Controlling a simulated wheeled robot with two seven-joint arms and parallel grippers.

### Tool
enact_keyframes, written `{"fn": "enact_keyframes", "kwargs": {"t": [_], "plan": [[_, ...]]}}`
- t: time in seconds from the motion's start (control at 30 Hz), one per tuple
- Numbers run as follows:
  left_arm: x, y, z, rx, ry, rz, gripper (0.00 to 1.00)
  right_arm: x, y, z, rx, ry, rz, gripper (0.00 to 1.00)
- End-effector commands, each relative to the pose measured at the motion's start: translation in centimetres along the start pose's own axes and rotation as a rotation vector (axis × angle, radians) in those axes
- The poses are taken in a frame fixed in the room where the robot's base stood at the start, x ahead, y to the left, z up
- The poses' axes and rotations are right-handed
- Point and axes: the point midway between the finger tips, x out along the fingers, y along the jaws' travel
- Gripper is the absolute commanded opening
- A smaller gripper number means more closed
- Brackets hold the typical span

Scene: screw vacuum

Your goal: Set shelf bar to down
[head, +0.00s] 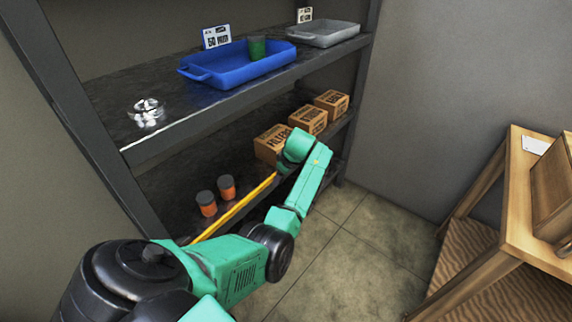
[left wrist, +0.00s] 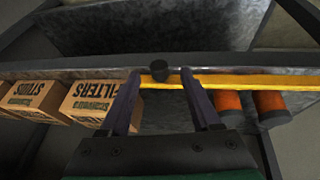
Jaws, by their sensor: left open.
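The shelf bar (head: 236,208) is a yellow bar along the front of the lower shelf in the head view. It also shows in the left wrist view (left wrist: 245,82), running across the picture with a black knob (left wrist: 159,75) near its middle. My left gripper (left wrist: 160,83) is open, its two dark fingers on either side of the knob at the bar. Whether the fingers touch the bar I cannot tell. In the head view my green left wrist hides the fingers and the bar's far end. My right gripper is not in view.
Cardboard boxes (head: 308,119) and two orange canisters (head: 206,203) stand on the lower shelf behind the bar. The upper shelf holds a blue tray (head: 215,79), a green cup (head: 257,47) and a grey tray (head: 330,32). A wooden table (head: 515,200) stands right; the floor between is clear.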

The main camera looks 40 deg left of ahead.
Motion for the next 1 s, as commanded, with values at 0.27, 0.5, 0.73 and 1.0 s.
{"fn": "enact_keyframes", "kwargs": {"t": [0.27,0.5,0.73,1.0], "plan": [[-5.5,0.0,0.0,0.000,-0.001,0.001,0.64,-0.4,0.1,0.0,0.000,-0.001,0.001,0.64],[-5.9,0.0,0.0,0.001,0.000,-0.001,0.64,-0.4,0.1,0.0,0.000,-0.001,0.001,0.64],[-5.8,0.0,0.0,0.001,0.000,-0.001,0.64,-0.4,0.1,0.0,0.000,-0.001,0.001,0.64],[-1.1,-1.1,3.2,0.241,0.000,0.010,0.64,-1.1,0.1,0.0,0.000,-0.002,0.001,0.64]]}}
